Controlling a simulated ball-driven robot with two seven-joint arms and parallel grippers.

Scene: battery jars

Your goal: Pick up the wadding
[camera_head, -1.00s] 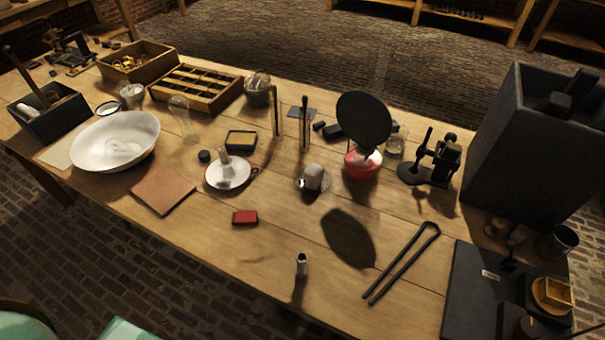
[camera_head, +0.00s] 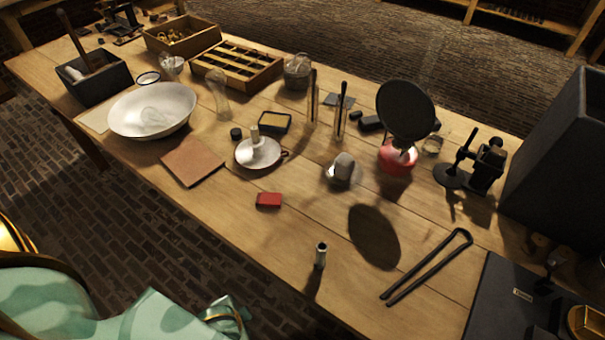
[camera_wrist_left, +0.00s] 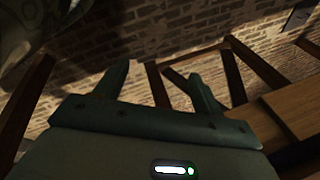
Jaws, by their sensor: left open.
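A whitish-grey rounded lump (camera_head: 343,167), which looks like the wadding, sits on a small clear dish (camera_head: 354,181) in the middle of the table in the head view. It stands upright, left of the red burner. My left gripper (camera_wrist_left: 160,85) shows in the left wrist view with its two fingers spread and nothing between them. Beyond them are brick floor and wooden legs. In the head view my left arm's green links are at the lower left, off the table's front edge, far from the lump. My right gripper is not in view.
The table's front middle is mostly clear.

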